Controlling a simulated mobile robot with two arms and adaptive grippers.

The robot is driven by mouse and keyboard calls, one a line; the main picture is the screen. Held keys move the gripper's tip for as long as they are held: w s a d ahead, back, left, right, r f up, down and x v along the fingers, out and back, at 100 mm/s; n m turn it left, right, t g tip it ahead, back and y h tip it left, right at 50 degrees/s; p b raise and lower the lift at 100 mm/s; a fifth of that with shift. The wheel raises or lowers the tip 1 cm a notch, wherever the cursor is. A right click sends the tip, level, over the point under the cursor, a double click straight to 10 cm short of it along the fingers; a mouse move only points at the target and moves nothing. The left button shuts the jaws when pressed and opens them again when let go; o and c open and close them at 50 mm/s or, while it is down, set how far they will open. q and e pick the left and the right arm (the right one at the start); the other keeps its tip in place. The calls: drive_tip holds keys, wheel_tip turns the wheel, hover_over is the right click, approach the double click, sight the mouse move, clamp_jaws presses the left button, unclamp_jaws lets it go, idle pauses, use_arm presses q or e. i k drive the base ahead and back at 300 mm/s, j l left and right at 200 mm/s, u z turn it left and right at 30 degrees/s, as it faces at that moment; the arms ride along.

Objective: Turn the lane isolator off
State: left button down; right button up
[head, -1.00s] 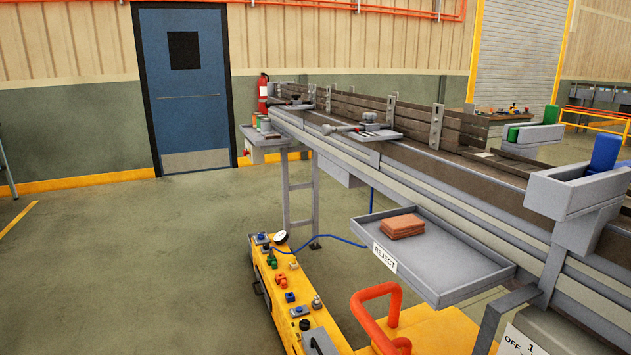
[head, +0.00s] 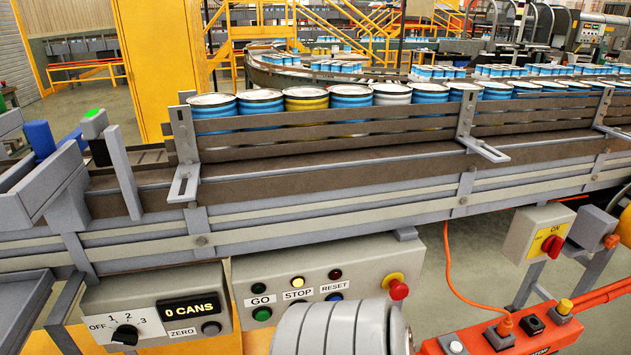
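A rotary isolator switch (head: 552,246) with a red handle on a yellow plate is at the right in the head view. Its plate reads ON at the top. It sits on the front of a light grey box (head: 524,236), which stands on a post just in front of the conveyor. The handle looks tilted, and its exact pointing is too small to tell. Neither of my grippers is in view.
A panel (head: 325,282) with GO, STOP and RESET buttons and a red mushroom button (head: 399,290) is at lower centre. Cans (head: 350,97) line the conveyor behind. An orange box (head: 500,335) with an orange cable (head: 449,270) is below the isolator.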

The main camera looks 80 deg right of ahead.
sight(553, 246)
drive_tip(key=z, duration=3.9)
drive_tip(key=i+l+u, duration=0.15)
drive_tip(key=u, duration=0.15)
drive_tip(key=i+l+u, duration=0.15)
drive_tip(key=l+u, duration=0.15)
drive_tip(key=i+l+u, duration=0.1)
drive_tip(key=l+u, duration=0.2)
drive_tip(key=l, duration=0.1)
